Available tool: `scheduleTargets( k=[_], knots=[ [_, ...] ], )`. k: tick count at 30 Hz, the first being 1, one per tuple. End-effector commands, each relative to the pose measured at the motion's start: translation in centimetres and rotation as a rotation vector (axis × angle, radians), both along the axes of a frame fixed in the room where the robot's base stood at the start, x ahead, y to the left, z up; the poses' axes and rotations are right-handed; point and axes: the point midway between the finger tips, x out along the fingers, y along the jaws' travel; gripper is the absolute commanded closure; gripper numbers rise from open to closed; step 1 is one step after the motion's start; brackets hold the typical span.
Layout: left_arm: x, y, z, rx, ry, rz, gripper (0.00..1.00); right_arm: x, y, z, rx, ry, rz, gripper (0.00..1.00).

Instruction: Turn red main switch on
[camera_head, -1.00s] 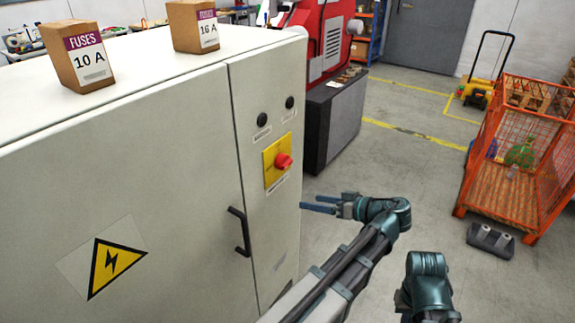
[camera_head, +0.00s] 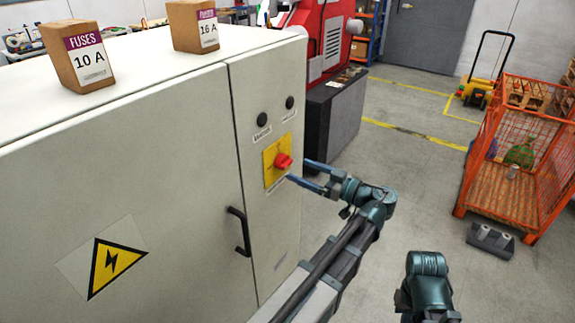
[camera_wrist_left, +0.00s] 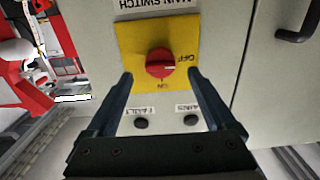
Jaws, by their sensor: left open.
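The red main switch (camera_head: 283,161) is a round knob on a yellow plate (camera_head: 270,168) on the cabinet's narrow front panel. In the left wrist view the red knob (camera_wrist_left: 158,63) sits on the yellow plate (camera_wrist_left: 130,42), with OFF lettered to its right and ON below. The knob's pale mark points right, toward the OFF side. My left gripper (camera_head: 298,170) is open and empty, just in front of the knob. In the left wrist view its two fingertips (camera_wrist_left: 160,73) lie on either side of the knob, apart from it. My right arm shows at the bottom, its fingers unseen.
The grey cabinet (camera_head: 150,150) has a black door handle (camera_head: 239,231) left of the switch. Two fuse boxes (camera_head: 78,57) (camera_head: 192,27) stand on its top.

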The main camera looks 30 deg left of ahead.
Motion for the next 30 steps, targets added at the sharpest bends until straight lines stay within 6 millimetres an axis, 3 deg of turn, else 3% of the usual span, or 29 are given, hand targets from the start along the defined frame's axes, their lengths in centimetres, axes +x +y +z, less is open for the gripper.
scheduleTargets(
  k=[3,9,23,30],
  knots=[
    [0.1,2.4,0.0,0.0,0.0,0.004,0.11,0.0,0.0,0.0,0.0,0.0,0.0,1.0],
    [0.4,4.7,0.0,-0.001,0.001,0.001,0.11,0.0,0.0,0.0,0.0,0.0,0.0,1.0],
    [0.5,5.8,0.0,-0.001,0.001,0.0,0.11,0.0,0.0,0.0,0.0,0.0,0.0,1.0],
    [0.5,5.8,0.0,-0.001,0.0,0.0,0.51,0.0,0.0,0.0,0.0,0.0,0.0,1.0]
  ],
)
